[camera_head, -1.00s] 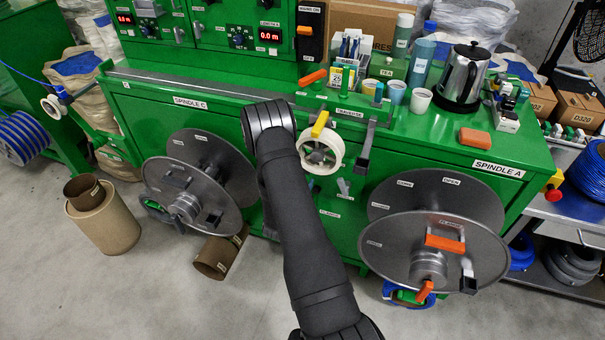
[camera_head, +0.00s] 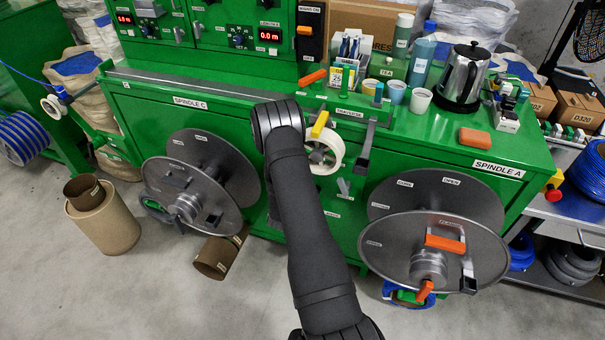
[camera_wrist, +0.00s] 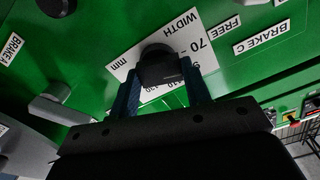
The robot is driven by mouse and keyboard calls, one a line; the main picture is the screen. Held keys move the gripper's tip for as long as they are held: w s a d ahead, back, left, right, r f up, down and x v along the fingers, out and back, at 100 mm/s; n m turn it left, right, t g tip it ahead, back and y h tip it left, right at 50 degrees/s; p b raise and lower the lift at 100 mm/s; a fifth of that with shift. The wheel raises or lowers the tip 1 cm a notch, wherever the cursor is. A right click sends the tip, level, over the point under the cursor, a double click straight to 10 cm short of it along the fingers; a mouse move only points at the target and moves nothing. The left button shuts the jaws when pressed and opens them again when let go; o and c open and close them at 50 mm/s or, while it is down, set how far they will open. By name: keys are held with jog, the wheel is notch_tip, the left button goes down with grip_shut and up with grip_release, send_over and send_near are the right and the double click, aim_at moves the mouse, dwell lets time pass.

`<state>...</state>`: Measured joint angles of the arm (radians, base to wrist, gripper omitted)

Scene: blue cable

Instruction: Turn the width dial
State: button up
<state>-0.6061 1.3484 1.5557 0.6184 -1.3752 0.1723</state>
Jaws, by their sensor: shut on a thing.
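The width dial (camera_wrist: 158,64) is a dark knob on a white scale plate (camera_wrist: 190,40) marked "WIDTH", "mm" and 70, on a green panel. In the wrist view my gripper (camera_wrist: 158,88) is shut on the dial, with one dark blue finger on each side of it. Part of the scale's numbers is hidden behind the dial and the fingers. In the head view my arm reaches to the front of the green machine and hides the dial and the gripper.
A grey lever (camera_wrist: 62,110) and another dark knob (camera_wrist: 57,6) are near the dial. A "BRAKE C" label (camera_wrist: 262,38) is to the right. In the head view a white wheel (camera_head: 326,152) is right beside my arm, with spindle C's disc (camera_head: 205,165) to the left and spindle A's disc (camera_head: 436,235) to the right.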

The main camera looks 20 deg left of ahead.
jog(key=shift+n, duration=0.9)
jog(key=o, duration=1)
jog(key=shift+s, duration=0.1)
jog(key=s, duration=1.7)
jog(key=shift+s, duration=0.15)
jog(key=w, duration=1.7)
jog(key=shift+w, duration=0.25)
